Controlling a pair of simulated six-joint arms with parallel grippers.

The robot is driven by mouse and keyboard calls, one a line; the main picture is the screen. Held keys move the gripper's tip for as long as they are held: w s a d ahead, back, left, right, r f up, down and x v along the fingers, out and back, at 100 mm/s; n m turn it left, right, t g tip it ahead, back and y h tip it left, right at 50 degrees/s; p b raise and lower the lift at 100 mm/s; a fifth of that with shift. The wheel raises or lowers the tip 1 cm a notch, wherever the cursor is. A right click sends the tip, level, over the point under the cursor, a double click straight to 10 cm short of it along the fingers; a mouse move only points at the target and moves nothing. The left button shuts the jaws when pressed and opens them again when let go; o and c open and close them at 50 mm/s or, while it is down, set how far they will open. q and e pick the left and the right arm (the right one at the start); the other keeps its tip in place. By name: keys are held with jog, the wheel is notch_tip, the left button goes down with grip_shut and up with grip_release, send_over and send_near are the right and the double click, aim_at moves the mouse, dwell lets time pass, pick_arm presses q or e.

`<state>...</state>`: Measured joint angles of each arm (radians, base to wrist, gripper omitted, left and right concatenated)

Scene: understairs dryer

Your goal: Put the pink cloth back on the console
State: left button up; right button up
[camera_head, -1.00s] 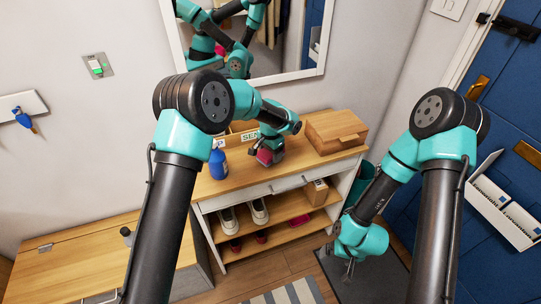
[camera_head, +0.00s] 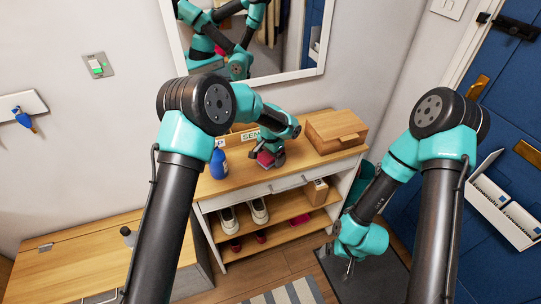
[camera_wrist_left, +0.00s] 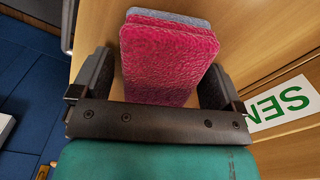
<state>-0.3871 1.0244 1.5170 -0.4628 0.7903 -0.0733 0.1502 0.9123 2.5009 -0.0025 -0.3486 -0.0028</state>
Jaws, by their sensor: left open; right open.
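The pink cloth (camera_head: 265,158) is a folded pad at the console top, under my left gripper (camera_head: 270,163). In the left wrist view the pink cloth (camera_wrist_left: 168,62) lies between the two spread fingers of my left gripper (camera_wrist_left: 158,88), with a grey-blue layer along its far edge. The fingers are open; whether they touch its sides is unclear. The wooden console (camera_head: 225,182) has its top below the cloth. My right gripper (camera_head: 348,266) is open and empty, low beside the console's right end, above a dark mat.
A blue spray bottle (camera_head: 218,162) stands left of my left gripper. A wooden box (camera_head: 335,130) sits at the right of the console top. A mirror (camera_head: 290,40) hangs above.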

pick_arm(q)
notch_tip(320, 180, up, 12)
dwell(0.6)
jog(key=shift+s, duration=0.1)
dwell(0.5)
